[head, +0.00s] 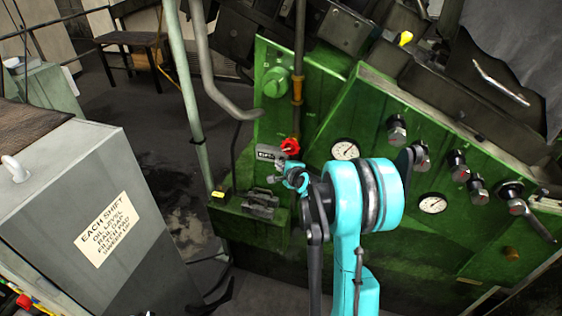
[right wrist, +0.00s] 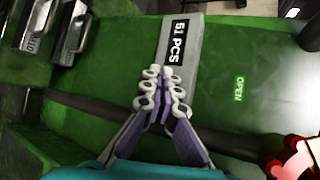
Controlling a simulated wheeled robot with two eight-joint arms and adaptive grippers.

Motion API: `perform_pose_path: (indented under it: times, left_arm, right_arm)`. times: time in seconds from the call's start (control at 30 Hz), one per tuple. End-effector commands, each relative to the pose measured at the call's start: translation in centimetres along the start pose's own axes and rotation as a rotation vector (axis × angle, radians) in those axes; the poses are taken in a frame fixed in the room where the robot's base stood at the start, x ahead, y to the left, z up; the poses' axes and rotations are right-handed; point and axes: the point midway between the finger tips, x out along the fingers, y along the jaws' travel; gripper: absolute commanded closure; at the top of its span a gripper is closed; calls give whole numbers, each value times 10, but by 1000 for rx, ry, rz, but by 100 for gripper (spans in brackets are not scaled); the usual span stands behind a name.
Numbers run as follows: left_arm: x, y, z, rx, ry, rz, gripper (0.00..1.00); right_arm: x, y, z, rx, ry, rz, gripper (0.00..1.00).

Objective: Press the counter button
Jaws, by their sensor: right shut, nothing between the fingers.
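The counter is a small grey box with a black-and-white label on the green machine panel, left of centre in the head view (head: 266,153). In the right wrist view the counter (right wrist: 183,22) stands upright in the middle, and its label reads "51 PCS". My right gripper (head: 282,172) is just below the counter in the head view. In the right wrist view its closed, empty fingertips (right wrist: 161,74) overlap the counter's lower end. I cannot tell whether they touch it. The counter button is not distinguishable, perhaps hidden by the fingers. My left gripper is not clearly visible.
A red knob (head: 290,146) sits close right of the counter. A grey pipe (head: 205,65) runs left of the panel. Gauges (head: 345,150) and several black knobs are on the right. A grey cabinet (head: 150,270) stands at left. An "OPEN" label (right wrist: 239,88) is on the panel.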

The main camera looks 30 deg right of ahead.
Motion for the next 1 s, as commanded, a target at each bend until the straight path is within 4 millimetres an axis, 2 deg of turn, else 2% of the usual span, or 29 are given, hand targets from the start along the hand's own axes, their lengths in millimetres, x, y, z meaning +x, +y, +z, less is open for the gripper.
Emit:
perform_pose_path:
  times: [1.0]
  left_arm:
    - [1, 0, 1, 0, 0, 0, 30]
  right_arm:
    - [9, -10, -8, -2, 5, -6, 100]
